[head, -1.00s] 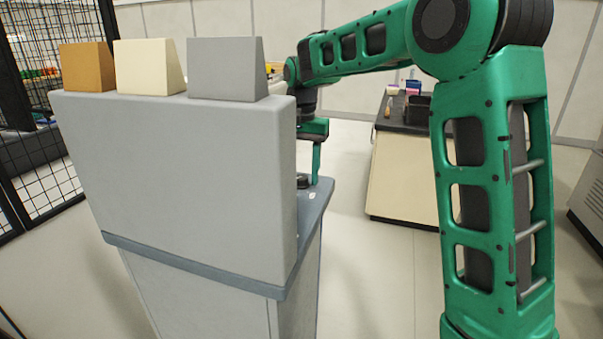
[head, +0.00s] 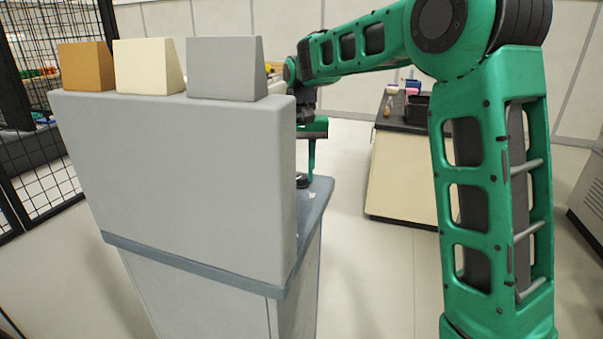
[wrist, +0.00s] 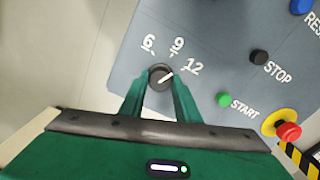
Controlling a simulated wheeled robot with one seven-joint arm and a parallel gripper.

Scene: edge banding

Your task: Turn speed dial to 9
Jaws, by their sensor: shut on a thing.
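The speed dial (wrist: 160,77) is a round black knob on the blue-grey panel (wrist: 210,55) in the wrist view. Its white pointer line slants up and right, between the 9 mark and the 12 mark. The printed 6, 9 and 12 fan around its upper side. My gripper (wrist: 160,84) has its two green fingers shut on the dial, one on each side.
Right of the dial on the panel are the green START button (wrist: 224,99), the black STOP button (wrist: 258,57), a blue button (wrist: 301,5) and a red emergency stop (wrist: 287,131). A side table (head: 400,175) stands beyond, with open floor between.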

